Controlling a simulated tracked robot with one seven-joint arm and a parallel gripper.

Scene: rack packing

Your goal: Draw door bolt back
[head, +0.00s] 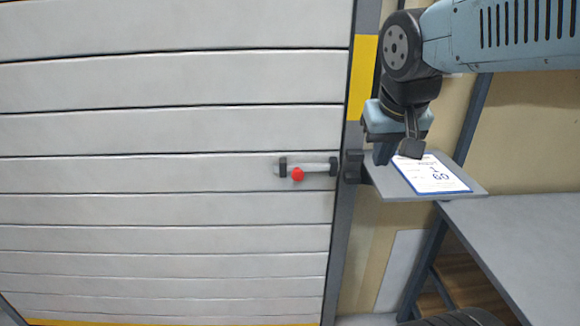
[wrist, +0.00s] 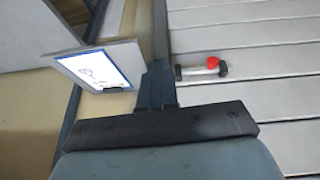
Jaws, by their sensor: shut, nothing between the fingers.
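The door bolt (head: 313,168) is a short light-grey bar with dark brackets, mounted on the white slatted door (head: 180,130) near its right edge. A red knob (head: 298,174) sits on the bolt toward its left end. The bolt (wrist: 197,71) and red knob (wrist: 213,62) also show in the wrist view, beyond the fingers. A dark keeper (head: 352,166) is on the door frame, just right of the bolt. My gripper (head: 384,155) is to the right of and above the bolt, apart from it. In the wrist view its fingers (wrist: 155,88) are together and empty.
A small grey shelf (head: 385,186) with a clipboard and paper (head: 433,174) juts out beside the door frame, below my gripper. A grey table (head: 520,235) stands at the right. The space in front of the door is clear.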

